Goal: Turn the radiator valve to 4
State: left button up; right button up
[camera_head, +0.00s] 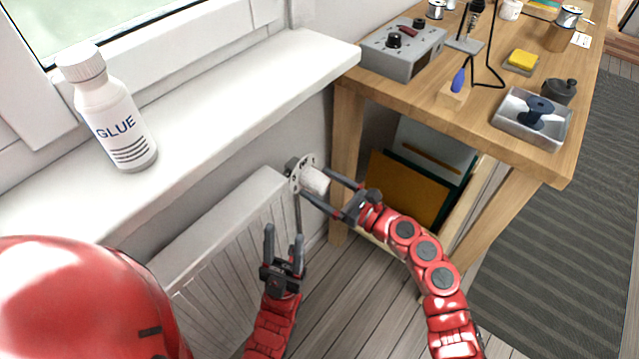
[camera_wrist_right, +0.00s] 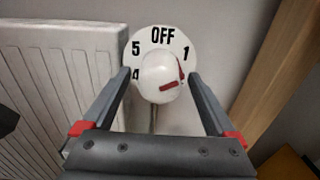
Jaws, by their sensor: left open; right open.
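The white radiator valve knob (camera_head: 314,180) sticks out from a round dial plate (camera_head: 295,176) at the radiator's (camera_head: 225,215) right end. In the right wrist view, the knob (camera_wrist_right: 155,76) carries red marks on its right side, pointing roughly right, just below the 1. The dial (camera_wrist_right: 163,36) shows OFF at top, 1 at right, 5 and 4 at left; the lower part is hidden. My right gripper (camera_head: 317,181) is open, its fingers on either side of the knob with small gaps. My left gripper (camera_head: 284,237) is open and empty in front of the radiator.
A white sill (camera_head: 210,110) with a glue bottle (camera_head: 112,112) runs above the radiator. A wooden workbench (camera_head: 480,125) with tools stands right of the valve, its leg (camera_head: 345,160) close by. Flat boards (camera_head: 405,185) lean under the bench.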

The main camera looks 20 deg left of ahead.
jog(key=shift+w+a, duration=0.1)
jog(key=shift+a, duration=0.3)
jog(key=c, duration=1.4)
jog(key=shift+o, duration=0.2)
